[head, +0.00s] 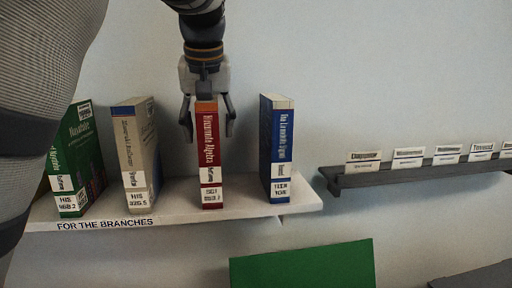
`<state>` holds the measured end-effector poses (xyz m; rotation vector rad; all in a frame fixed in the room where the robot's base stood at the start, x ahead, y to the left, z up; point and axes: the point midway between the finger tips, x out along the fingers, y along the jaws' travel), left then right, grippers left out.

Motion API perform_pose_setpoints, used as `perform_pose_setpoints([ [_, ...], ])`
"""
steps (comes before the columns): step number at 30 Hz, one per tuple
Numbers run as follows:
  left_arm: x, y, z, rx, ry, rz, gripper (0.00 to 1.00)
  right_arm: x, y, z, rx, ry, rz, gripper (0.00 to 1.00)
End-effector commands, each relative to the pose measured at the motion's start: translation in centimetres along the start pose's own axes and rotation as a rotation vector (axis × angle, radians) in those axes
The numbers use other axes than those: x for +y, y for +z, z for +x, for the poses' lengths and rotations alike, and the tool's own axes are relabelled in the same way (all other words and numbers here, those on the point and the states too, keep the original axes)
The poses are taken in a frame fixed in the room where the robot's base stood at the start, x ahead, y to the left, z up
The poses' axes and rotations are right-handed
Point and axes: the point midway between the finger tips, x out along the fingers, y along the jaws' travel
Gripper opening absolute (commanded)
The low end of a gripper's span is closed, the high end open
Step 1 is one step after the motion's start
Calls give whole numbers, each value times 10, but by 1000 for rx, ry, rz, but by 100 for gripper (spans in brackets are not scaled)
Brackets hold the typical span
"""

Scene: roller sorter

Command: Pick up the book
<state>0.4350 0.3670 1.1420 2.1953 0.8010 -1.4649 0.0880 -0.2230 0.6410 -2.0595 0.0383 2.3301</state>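Several books stand upright on a white shelf (240,208) labelled "FOR THE BRANCHES": a green book (78,160), a grey-white book (134,150), a red book (209,150) and a blue book (278,150). Each has white labels low on its spine. The task does not say which book is meant. My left gripper (208,125) points down over the red book. Its fingers are apart, one on each side of the top of the red book, with small gaps visible. The red book stands on the shelf. My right gripper is not in view.
A dark grey rail (400,176) with several small white label cards is on the wall at right. A green panel (305,266) is below the shelf, and a dark grey surface (478,277) is at lower right. The blue book stands to the right, with a gap between.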

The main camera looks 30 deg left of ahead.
Motion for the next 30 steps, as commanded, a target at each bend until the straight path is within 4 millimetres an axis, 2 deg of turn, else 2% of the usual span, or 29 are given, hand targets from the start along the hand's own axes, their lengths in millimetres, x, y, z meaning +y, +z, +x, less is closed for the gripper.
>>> perform_pose_setpoints([
  [17,0,2,5,-1,0,0,55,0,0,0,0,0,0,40],
  [18,0,2,5,-1,0,0,53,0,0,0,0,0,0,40],
  [19,0,2,5,-1,0,0,46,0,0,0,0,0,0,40],
  [25,0,2,5,-1,0,0,1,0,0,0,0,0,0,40],
  [30,0,1,4,2,0,0,0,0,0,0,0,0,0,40],
])
